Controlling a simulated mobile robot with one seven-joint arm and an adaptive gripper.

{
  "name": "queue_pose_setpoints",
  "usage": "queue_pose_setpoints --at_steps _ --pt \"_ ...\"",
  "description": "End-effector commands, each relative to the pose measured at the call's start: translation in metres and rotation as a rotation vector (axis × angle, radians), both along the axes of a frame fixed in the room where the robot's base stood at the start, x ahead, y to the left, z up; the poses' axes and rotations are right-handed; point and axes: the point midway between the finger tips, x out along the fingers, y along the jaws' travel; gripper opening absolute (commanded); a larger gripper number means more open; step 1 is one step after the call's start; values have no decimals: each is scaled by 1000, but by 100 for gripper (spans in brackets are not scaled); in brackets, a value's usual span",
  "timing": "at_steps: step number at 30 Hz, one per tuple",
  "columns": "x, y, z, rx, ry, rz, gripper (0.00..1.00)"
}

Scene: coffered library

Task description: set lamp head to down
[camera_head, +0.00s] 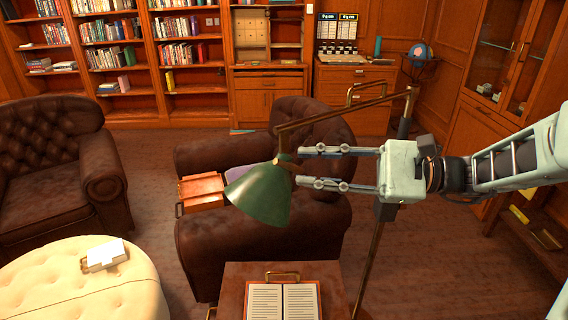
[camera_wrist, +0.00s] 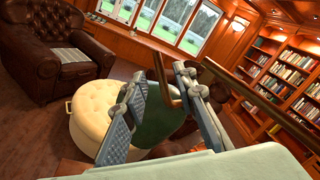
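The lamp has a green shade as its head (camera_head: 259,194), hung from a brass arm (camera_head: 345,110) on a tall brass pole. The shade's mouth faces mostly down, tilted slightly to the left. My gripper (camera_head: 299,166) comes from the right with its two fingers apart. The fingertips are close to the neck at the top of the shade. In the wrist view, the green shade (camera_wrist: 165,118) shows between and beyond the open fingers, with a brass bar (camera_wrist: 161,75) near the fingertips. I cannot tell whether either finger touches the lamp.
A stand with an open book (camera_head: 284,301) is below the lamp. A brown leather armchair (camera_head: 200,245) is behind the shade, with an orange-brown box (camera_head: 202,190) on it. A cream ottoman (camera_head: 80,285) and another armchair (camera_head: 50,160) are at left. Open floor lies at right.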

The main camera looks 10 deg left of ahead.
Motion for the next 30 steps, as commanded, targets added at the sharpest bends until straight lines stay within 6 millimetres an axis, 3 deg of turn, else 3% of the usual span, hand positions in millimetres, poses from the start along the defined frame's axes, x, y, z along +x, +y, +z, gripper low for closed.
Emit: queue_pose_setpoints --at_steps 3,9,20,27,30 --pt "-3 22 0 -1 1 2 26" --pt "-4 44 0 -1 0 1 26" --pt "-5 49 0 -1 0 -1 26" --pt "-4 49 0 -1 0 -1 1" --pt "-4 49 0 -1 0 -1 0"
